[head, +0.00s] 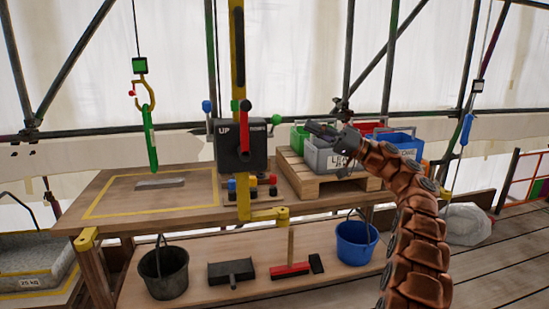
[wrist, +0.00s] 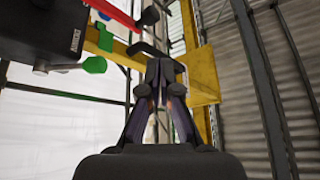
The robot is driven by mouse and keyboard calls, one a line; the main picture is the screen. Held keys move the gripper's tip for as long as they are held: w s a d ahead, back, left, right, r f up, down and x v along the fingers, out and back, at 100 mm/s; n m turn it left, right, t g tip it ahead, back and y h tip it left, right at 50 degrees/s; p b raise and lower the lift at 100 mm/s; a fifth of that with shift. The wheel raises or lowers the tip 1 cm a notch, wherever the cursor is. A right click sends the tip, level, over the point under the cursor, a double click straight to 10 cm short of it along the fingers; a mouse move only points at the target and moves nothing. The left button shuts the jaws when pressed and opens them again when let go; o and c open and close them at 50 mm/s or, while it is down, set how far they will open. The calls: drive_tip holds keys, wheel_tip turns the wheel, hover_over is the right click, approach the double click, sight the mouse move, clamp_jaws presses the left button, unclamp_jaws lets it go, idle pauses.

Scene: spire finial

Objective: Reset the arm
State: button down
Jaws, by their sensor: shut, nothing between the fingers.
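My arm (head: 418,230) rises at the right of the head view and bends left at the top. My gripper (head: 322,131) is at its end, in front of the grey bin on the pallet and right of the UP control box (head: 240,146). In the wrist view my gripper (wrist: 160,70) points ahead with its fingers together and nothing between them. The control box (wrist: 45,30) shows dark at the upper left there, with a red lever (wrist: 115,14) and a green knob (wrist: 95,65) near it.
A wooden bench (head: 150,190) carries a pallet (head: 300,178) with grey, green, red and blue bins. A yellow post (head: 238,60) stands by the control box. A hook with a green sling (head: 151,140) hangs at left. Below are a black bucket (head: 163,272) and a blue bucket (head: 356,243).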

drive_tip(key=s+a+m+g+h+p, duration=0.1)
drive_tip(key=s+a+m+h+p, duration=0.35)
drive_tip(key=s+a, duration=0.6)
drive_tip(key=s+a+f+m+g+h+p, duration=0.1)
drive_tip(key=s+a+f+h, duration=0.15)
drive_tip(key=s, duration=0.45)
drive_tip(key=s+a+f+m+g+h+p, duration=0.1)
drive_tip(key=s+f+h, duration=0.2)
drive_tip(key=s, duration=0.4)
drive_tip(key=s+d+f+h+p, duration=0.1)
drive_tip(key=s+d+f+h, duration=0.3)
drive_tip(key=s+d, duration=0.3)
drive_tip(key=s+d+f+m+h+p, duration=0.1)
drive_tip(key=s+d+f+h, duration=0.3)
drive_tip(key=s, duration=0.9)
drive_tip(key=s+d+f+g+h+p, duration=0.1)
drive_tip(key=s+d+f+h+p, duration=0.2)
drive_tip(key=s+d+f, duration=0.3)
drive_tip(key=s+d+h, duration=0.1)
drive_tip(key=s+d, duration=0.4)
drive_tip(key=shift+f, duration=0.3)
